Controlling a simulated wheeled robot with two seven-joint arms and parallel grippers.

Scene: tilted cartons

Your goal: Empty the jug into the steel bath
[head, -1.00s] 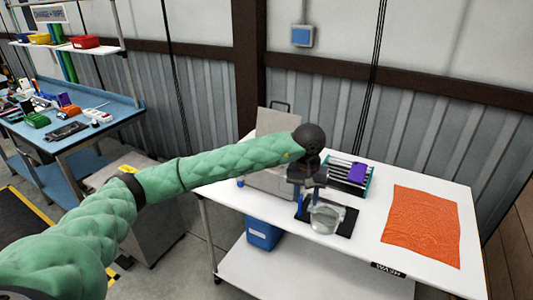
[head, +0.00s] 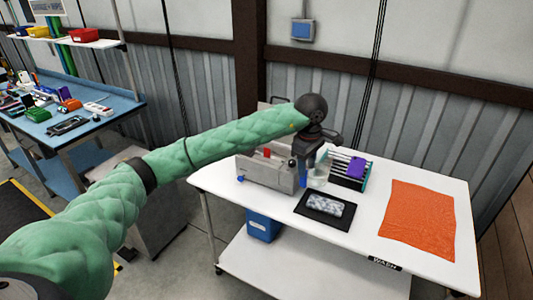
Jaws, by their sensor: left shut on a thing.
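The clear glass jug (head: 319,177) is held by my left gripper (head: 311,172), which is shut on it. The jug is partly hidden behind the gripper, so I cannot tell its tilt or how much liquid it holds. The steel bath (head: 266,177) stands on the white table just left of the jug, with its lid raised behind it. In the picture the jug is beside the bath's right end. My right gripper is not in view.
A black mat (head: 312,213) with a pale patterned slab (head: 325,205) lies in front of the bath. A rack (head: 345,181) with a purple item (head: 357,167) stands to the right. An orange cloth (head: 418,220) covers the table's right part. A blue bin (head: 263,227) is below.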

